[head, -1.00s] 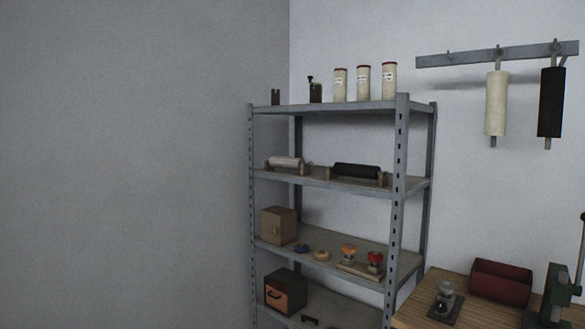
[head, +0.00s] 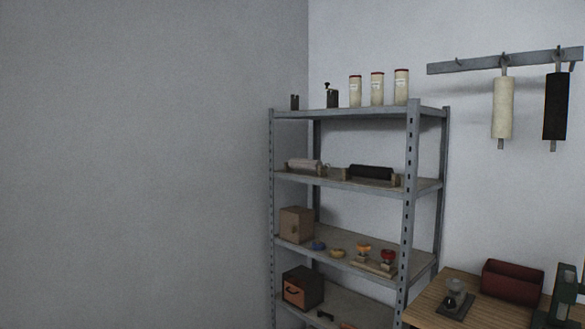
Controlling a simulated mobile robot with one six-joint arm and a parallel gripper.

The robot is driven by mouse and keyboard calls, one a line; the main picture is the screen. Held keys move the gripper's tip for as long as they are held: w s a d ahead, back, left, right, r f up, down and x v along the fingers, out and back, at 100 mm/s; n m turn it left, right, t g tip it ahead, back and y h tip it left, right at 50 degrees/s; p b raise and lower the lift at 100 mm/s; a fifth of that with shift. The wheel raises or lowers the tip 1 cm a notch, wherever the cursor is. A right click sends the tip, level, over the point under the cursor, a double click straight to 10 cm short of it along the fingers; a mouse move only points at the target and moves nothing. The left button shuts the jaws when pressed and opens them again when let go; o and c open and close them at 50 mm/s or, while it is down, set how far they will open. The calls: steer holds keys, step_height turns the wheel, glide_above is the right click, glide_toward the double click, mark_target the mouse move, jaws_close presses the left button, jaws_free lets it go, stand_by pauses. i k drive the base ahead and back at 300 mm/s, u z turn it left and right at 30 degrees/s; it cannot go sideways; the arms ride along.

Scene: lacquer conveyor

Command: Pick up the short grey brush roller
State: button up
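A short, pale grey roller (head: 304,166) lies on its side in a holder at the left of the rack's second shelf from the top. It looks like the short grey brush roller, but its bristles are too small to make out. A longer black roller (head: 371,172) lies to its right on the same shelf. My gripper is not in view.
The metal rack (head: 412,200) stands against the wall; its posts partly bound the shelves. Cream (head: 503,108) and black (head: 555,106) rollers hang from a wall rail (head: 480,63). A wooden bench (head: 428,305) with a red bin (head: 512,282) stands at right.

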mark_target(299, 163)
steer(key=u, duration=0.55)
steer(key=k, duration=0.75)
steer(key=u, duration=0.7)
steer(key=k, duration=0.6)
steer(key=u, duration=0.55)
steer(key=i, duration=1.35)
steer(key=z, duration=0.3)
steer(key=i, duration=1.5)
steer(key=z, duration=0.7)
steer(key=i, duration=1.6)
steer(key=z, duration=1.5)
steer(key=i, duration=1.45)
steer(key=z, duration=0.85)
